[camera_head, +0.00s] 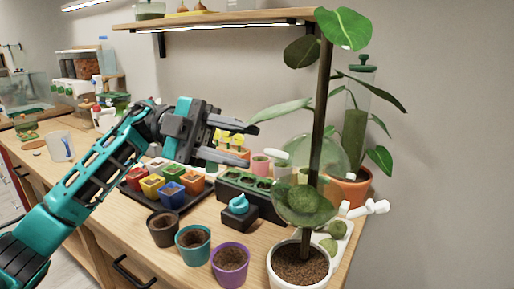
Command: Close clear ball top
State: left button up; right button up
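A clear ball sits around the stem of the tall potted plant at the right. Its clear top (330,153) is a see-through dome standing raised and tilted above the lower half. The lower half (303,212) holds green moss against the stem. The ball looks open; the exact hinge line is hard to make out. My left gripper (250,146) reaches in from the left, just left of the clear top. Its two fingers are apart with nothing between them, and they look clear of the dome. My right gripper is not in view.
The plant stands in a white pot (298,270) near the front edge. Several small pots, including a purple one (230,262), a dark tray (165,198) of colored pots and a teal-knobbed box (239,207) crowd the bench. A wooden shelf (220,20) hangs above.

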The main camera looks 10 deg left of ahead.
pick_arm(q)
jog(key=v, duration=0.8)
jog(key=shift+a, duration=0.35)
jog(key=shift+r, duration=0.1)
jog(key=shift+c, duration=0.3)
